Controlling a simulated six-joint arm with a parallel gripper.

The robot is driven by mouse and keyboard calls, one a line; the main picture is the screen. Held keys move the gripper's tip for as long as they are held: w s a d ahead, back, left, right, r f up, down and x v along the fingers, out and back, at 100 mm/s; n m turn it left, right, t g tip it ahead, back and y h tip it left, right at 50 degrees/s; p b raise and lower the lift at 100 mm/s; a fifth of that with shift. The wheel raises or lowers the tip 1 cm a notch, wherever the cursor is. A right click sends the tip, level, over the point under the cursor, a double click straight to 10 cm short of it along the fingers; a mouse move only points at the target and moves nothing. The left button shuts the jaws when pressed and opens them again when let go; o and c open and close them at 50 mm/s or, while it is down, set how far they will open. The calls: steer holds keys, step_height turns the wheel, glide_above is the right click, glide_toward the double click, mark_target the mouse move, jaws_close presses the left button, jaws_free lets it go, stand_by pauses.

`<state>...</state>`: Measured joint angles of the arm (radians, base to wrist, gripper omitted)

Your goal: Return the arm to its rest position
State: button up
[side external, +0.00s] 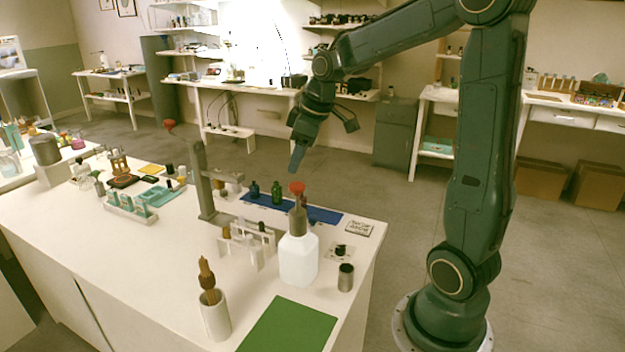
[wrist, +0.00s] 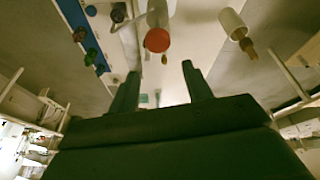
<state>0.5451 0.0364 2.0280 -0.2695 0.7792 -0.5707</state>
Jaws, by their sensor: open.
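My gripper (side external: 297,158) hangs in the air above the right part of the white table, its fingers tilted downward. It is above and behind the white bottle with the red cap in the side view. In the wrist view my gripper (wrist: 160,78) shows two dark fingers spread apart with nothing between them. The red cap (side external: 297,188) of the white bottle (side external: 298,262) stands upright and apart from my fingers. The same red cap shows in the wrist view (wrist: 157,40), just beyond the fingertips.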

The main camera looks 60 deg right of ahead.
steer(key=s+a+r+m+t, duration=0.1)
steer(key=s+a+r+m, duration=0.1)
steer(key=s+a, duration=1.3)
steer(key=shift+s+a+r+m+t, duration=0.15)
steer(key=shift+s+r+m+t, duration=0.3)
steer(key=shift+s, duration=1)
steer(key=shift+o, duration=0.2)
